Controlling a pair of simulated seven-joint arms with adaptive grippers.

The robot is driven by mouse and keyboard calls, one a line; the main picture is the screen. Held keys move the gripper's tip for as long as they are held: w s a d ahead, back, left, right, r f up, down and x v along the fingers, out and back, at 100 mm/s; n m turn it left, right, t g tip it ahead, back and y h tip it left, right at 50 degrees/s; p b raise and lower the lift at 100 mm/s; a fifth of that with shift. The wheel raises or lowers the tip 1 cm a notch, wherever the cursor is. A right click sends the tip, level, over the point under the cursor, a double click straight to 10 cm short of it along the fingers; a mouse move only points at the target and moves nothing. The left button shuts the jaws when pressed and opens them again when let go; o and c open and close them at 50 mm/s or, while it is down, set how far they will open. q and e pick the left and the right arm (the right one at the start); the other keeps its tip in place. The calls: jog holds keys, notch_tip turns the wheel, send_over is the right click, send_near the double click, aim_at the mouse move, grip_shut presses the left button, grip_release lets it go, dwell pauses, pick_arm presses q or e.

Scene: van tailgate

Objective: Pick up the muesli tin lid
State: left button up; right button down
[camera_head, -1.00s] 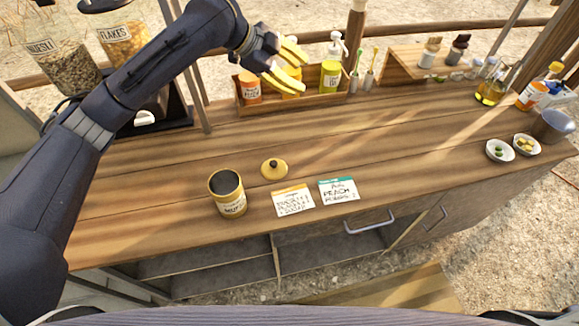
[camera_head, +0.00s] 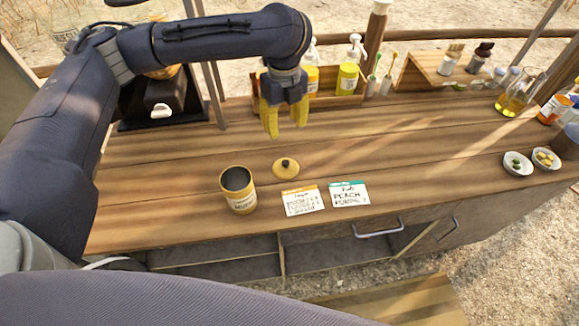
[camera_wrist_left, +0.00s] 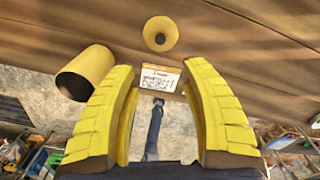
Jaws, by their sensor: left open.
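The muesli tin lid (camera_head: 286,168) is a round yellow disc with a dark knob, lying flat on the wooden counter. In the left wrist view the lid (camera_wrist_left: 160,34) is at the top centre, beyond the fingertips. The open yellow muesli tin (camera_head: 239,190) stands upright to its left; it also shows in the left wrist view (camera_wrist_left: 86,72). My left gripper (camera_head: 285,134) points down above the counter, behind the lid in the head view. Its yellow fingers are apart with nothing between them. My right gripper is not in view.
Two cards, one orange-edged (camera_head: 303,201) and one teal-edged (camera_head: 349,195), lie right of the tin near the front edge. Bottles stand in a wooden tray at the back. Two small white bowls (camera_head: 517,163) sit far right. The middle right counter is clear.

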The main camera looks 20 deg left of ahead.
aim_at(285, 162)
pick_arm(q)
jog(key=shift+f, duration=8.05)
jog(key=shift+o, duration=0.2)
grip_shut()
